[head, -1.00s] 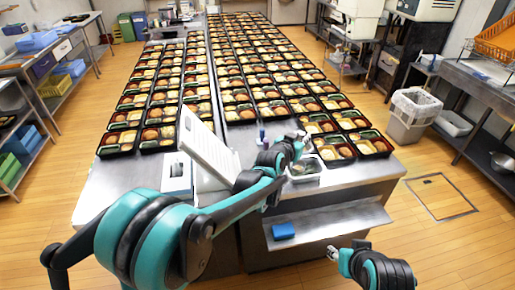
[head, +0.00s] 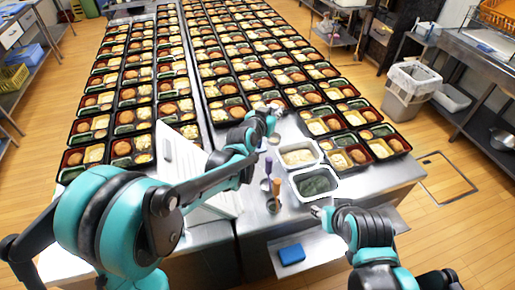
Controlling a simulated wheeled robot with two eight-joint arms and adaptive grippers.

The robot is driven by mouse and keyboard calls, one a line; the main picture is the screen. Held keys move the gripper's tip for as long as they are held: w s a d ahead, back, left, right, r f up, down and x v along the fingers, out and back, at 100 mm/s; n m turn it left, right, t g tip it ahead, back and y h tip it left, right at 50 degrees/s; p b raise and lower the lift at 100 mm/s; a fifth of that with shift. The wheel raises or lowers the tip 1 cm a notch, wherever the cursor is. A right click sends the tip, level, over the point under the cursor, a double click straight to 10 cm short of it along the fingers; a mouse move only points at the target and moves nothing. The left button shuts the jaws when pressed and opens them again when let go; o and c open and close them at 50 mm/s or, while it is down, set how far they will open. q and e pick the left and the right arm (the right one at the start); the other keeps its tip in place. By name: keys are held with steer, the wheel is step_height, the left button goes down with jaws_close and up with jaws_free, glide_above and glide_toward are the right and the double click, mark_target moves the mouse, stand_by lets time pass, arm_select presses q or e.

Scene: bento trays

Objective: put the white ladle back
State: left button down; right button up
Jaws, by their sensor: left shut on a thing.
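My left gripper (head: 272,112) is over the middle of the steel table, at the near edge of the rows of bento trays. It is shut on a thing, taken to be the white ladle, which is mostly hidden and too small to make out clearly. Nearer to me, a purple handle (head: 268,164) and an orange-brown handle (head: 276,188) stand upright on the table. To their right are a white container of pale food (head: 298,143) and a white container of dark green food (head: 296,190). My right gripper (head: 318,212) is just in front of the green-food container; its jaws are too small to read.
Rows of filled bento trays (head: 398,146) cover the far table. A white panel (head: 170,165) stands tilted beneath my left arm. A blue block (head: 291,255) lies on the lower front shelf. A grey bin (head: 410,95) stands on the floor at right.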

arm_select(q)
steer(key=s+a+f+b, duration=0.4)
steer(key=s+a+f, duration=0.1)
steer(key=f, duration=0.3)
steer(key=shift+s+a+f, duration=0.2)
steer(key=shift+s+f, duration=0.2)
steer(key=shift+s, duration=0.15)
steer(key=shift+f, duration=0.25)
steer(key=c, duration=1.4)
jaws_free()
steer(key=shift+r, duration=0.1)
steer(key=shift+r, duration=0.1)
